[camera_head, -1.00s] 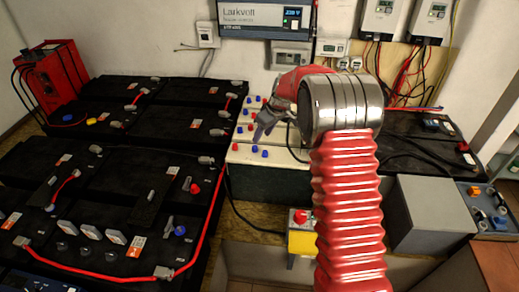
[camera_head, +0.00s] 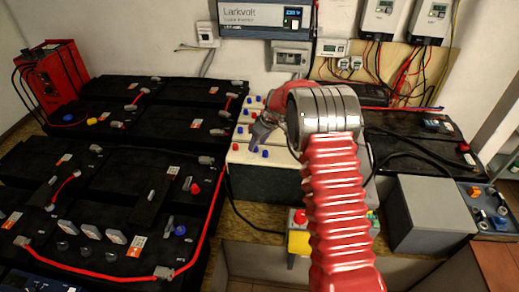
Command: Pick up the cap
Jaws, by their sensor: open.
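Several small blue and red caps sit on the white-topped battery at the centre. A blue cap (camera_head: 264,154) and a red cap (camera_head: 235,147) are near its front edge. I cannot tell which cap the task means. My gripper (camera_head: 255,146) points down over the left part of this white top (camera_head: 240,158), close to the front blue caps. It is open, and nothing shows held in it. My arm hides the right part of the white top and any caps there.
Black batteries (camera_head: 130,180) with red cables fill the left, with other caps on them: yellow (camera_head: 91,121), blue (camera_head: 180,230), red (camera_head: 194,188). A grey box (camera_head: 432,215) stands at right. A yellow box with a red button (camera_head: 300,217) is in front. Chargers hang behind.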

